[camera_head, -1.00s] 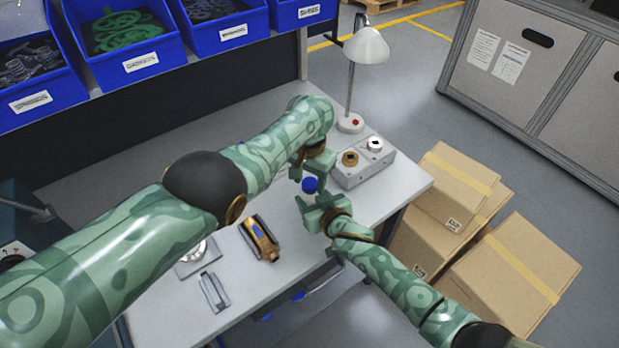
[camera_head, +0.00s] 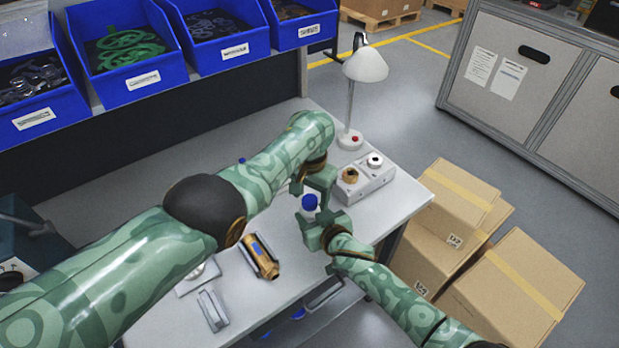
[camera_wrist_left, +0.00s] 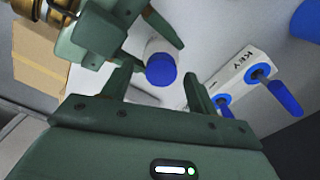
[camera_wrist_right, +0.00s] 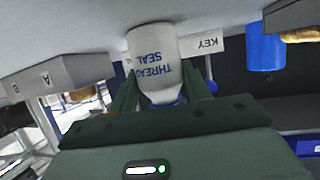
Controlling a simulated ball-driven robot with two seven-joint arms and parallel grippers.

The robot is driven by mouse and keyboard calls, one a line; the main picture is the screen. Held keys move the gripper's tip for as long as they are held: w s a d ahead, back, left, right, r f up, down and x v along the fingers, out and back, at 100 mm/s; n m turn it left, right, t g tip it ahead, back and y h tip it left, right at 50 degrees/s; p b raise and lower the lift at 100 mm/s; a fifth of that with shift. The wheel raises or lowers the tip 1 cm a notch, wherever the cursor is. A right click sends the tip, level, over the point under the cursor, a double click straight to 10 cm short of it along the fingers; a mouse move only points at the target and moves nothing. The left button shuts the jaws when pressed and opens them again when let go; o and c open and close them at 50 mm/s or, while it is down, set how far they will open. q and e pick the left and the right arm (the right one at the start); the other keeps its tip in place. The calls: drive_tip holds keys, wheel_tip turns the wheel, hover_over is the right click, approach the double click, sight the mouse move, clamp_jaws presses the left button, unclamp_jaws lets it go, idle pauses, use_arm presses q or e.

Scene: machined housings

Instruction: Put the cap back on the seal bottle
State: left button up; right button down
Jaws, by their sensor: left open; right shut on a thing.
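The white bottle (camera_wrist_right: 150,48), lettered THREAD SEAL in blue, is between the fingers of my right gripper (camera_wrist_right: 158,76), which is shut on it. The blue cap (camera_wrist_left: 161,70) sits at the bottle's top end in the left wrist view and shows between the grippers in the head view (camera_head: 310,202). I cannot tell how tightly it is seated. My left gripper (camera_wrist_left: 160,82) is open, its fingers apart close to the cap with nothing visible between them. In the head view, my left gripper (camera_head: 313,186) is just beyond the cap.
A grey block with round fittings (camera_head: 373,182) stands at the bench's right end near a lamp (camera_head: 364,66). A brass-coloured housing (camera_head: 262,258) lies at the front. A KEY block (camera_wrist_left: 240,72) holds blue-handled tools. Another blue cylinder (camera_wrist_right: 265,48) is nearby.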

use_arm(q)
wheel_tip(320, 180, up, 12)
drive_tip(key=shift+f, duration=0.25)
drive_tip(key=shift+a, duration=0.1)
use_arm(e)
drive_tip(key=c, duration=0.6)
unclamp_jaws()
drive_tip(key=shift+s+d+r+p, duration=0.2)
drive_tip(key=shift+s+r+p, duration=0.1)
drive_tip(key=shift+s, duration=0.1)
use_arm(q)
wheel_tip(320, 180, up, 6)
drive_tip(key=p, duration=0.4)
drive_tip(key=shift+s+f, duration=0.1)
drive_tip(key=shift+f, duration=0.1)
use_arm(e)
drive_tip(key=v, duration=1.5)
drive_tip(key=shift+d, duration=0.15)
drive_tip(key=shift+s+f, duration=0.1)
drive_tip(key=shift+s, duration=0.05)
